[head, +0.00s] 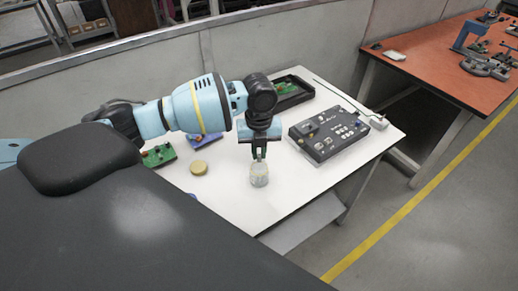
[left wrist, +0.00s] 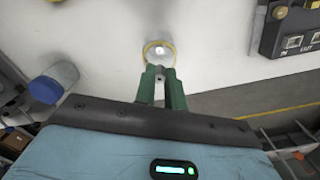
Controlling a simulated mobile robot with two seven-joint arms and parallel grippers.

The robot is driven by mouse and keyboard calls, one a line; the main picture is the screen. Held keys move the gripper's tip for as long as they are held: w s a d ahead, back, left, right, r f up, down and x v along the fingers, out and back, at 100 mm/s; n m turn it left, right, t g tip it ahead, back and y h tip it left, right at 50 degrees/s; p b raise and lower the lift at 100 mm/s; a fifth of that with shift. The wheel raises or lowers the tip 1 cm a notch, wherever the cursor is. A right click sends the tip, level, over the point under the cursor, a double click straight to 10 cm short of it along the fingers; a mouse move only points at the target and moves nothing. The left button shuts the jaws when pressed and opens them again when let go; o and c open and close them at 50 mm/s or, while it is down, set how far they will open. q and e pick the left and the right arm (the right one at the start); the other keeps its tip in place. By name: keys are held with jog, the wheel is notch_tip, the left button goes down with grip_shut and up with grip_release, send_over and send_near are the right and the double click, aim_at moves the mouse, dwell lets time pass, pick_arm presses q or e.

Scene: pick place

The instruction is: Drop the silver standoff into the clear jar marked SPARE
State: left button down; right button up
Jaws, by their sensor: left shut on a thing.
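The clear jar (head: 259,176) stands upright and open on the white table; no marking on it is readable. In the left wrist view, the jar's round mouth (left wrist: 159,48) with a yellowish rim shows just beyond my fingertips. My left gripper (head: 259,157) points down, right over the jar. In the left wrist view its green fingers (left wrist: 161,76) are shut on the silver standoff (left wrist: 160,74), a small greyish piece between the tips, mostly hidden by them. I cannot tell whether the tips are inside the rim. My right gripper is not in view.
A black control box (head: 330,132) is right of the jar, and a black tray (head: 291,92) with a green board is behind. A round tan lid (head: 199,168) and green board (head: 158,155) lie left. A blue-capped container (left wrist: 54,82) shows in the left wrist view.

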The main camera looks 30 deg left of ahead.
pick_arm(q)
jog(key=shift+f, duration=0.1)
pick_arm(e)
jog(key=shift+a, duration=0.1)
pick_arm(q)
jog(key=c, duration=1.4)
grip_release()
jog(key=c, duration=0.3)
jog(key=shift+c, duration=0.2)
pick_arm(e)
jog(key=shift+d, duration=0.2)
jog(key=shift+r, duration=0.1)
pick_arm(q)
jog(key=shift+r+p, duration=0.65)
jog(key=shift+r, duration=0.95)
jog(key=shift+r+p, duration=0.35)
jog(key=shift+r, duration=0.55)
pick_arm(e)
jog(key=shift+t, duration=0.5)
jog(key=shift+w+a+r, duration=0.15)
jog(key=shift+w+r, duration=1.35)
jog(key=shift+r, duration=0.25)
